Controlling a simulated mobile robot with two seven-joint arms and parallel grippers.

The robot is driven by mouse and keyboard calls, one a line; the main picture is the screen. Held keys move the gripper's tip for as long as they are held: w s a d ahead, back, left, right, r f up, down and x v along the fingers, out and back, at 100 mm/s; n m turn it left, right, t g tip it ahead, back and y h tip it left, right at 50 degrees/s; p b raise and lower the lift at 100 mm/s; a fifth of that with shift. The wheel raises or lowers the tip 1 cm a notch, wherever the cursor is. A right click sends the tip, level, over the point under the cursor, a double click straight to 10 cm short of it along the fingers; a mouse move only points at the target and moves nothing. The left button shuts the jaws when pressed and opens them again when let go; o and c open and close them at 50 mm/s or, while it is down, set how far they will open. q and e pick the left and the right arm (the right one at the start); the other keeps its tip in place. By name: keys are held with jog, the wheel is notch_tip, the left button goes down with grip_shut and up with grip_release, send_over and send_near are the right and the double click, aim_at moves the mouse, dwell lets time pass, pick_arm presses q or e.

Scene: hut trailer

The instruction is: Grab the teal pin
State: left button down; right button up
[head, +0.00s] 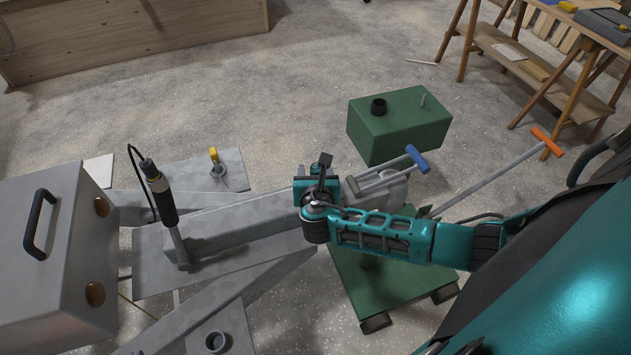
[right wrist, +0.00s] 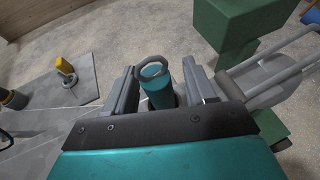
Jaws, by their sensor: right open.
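The teal pin (right wrist: 160,92) shows in the right wrist view as an upright teal cylinder with a grey ring on top. It stands between the two fingers of my right gripper (right wrist: 158,78), which is open, with a gap visible on the ring's sides. The pin's lower end is hidden behind the gripper body. In the head view my right gripper (head: 318,185) is over the grey trailer tongue, near its coupler end, and I cannot make out the pin clearly there. My left gripper is not in view.
The grey trailer frame (head: 240,215) carries a metal box (head: 50,265) at left. A yellow-topped pin (head: 214,156) stands on a grey plate. A green block (head: 400,125) and a green wheeled base (head: 385,285) are near the coupler. A blue-handled lever (head: 417,158) is close by.

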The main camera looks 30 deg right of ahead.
jog(key=shift+w+d+f, duration=0.1)
jog(key=shift+w+d, duration=0.05)
jog(key=shift+w, duration=0.15)
jog(key=shift+c, duration=0.3)
grip_shut()
